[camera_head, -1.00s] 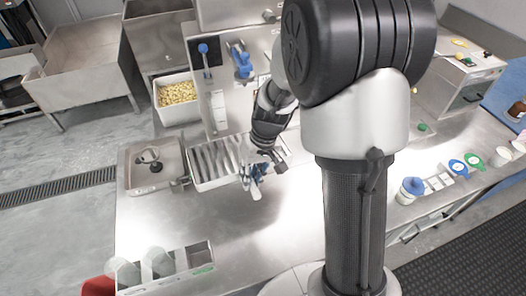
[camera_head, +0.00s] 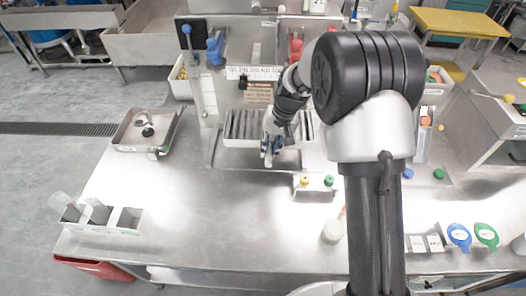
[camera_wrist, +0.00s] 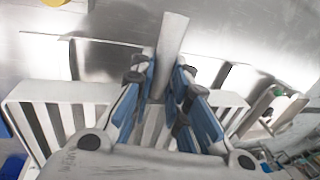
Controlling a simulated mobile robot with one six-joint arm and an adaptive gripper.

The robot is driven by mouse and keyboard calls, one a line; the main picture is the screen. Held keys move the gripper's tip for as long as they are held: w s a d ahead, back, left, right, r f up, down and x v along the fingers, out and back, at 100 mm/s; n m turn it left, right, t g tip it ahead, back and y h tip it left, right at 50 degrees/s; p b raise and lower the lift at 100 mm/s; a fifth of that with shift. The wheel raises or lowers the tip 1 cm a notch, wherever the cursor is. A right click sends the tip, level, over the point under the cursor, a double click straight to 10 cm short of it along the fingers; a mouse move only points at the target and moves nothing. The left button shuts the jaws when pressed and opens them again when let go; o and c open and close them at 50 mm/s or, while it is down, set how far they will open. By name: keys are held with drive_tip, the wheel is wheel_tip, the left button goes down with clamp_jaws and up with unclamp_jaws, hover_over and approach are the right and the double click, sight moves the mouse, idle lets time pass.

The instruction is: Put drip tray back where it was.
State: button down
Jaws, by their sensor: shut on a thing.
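The drip tray (camera_head: 236,126) is a light metal tray with dark slats, in front of the machine in the head view. It looks roughly level; whether it touches the surface below, I cannot tell. My gripper (camera_head: 270,150) is at its near side. In the wrist view the tray (camera_wrist: 62,103) spreads to both sides behind the blue fingers. My gripper (camera_wrist: 168,85) is shut on the tray's pale upright handle (camera_wrist: 172,38). My arm hides part of the tray's right side in the head view.
A metal base with a raised edge (camera_head: 212,150) lies around the tray's left and front. The counter's front middle (camera_head: 200,215) is clear.

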drive_tip(key=shift+w+a+r+b+x, duration=0.1)
drive_tip(key=shift+w+a+b+x, duration=0.35)
drive_tip(key=shift+x, duration=1.5)
drive_tip(key=shift+w+a+r+b+x, duration=0.15)
drive_tip(key=shift+b+x, duration=0.55)
drive_tip(key=shift+x, duration=1.25)
drive_tip(key=shift+w+a+b+x, duration=0.3)
drive_tip(key=shift+b+x, duration=0.25)
drive_tip(key=shift+x, duration=1.45)
drive_tip(key=shift+s, duration=0.1)
drive_tip(key=shift+f, duration=0.15)
drive_tip(key=c, duration=1.5)
unclamp_jaws()
drive_tip(key=shift+c, duration=0.2)
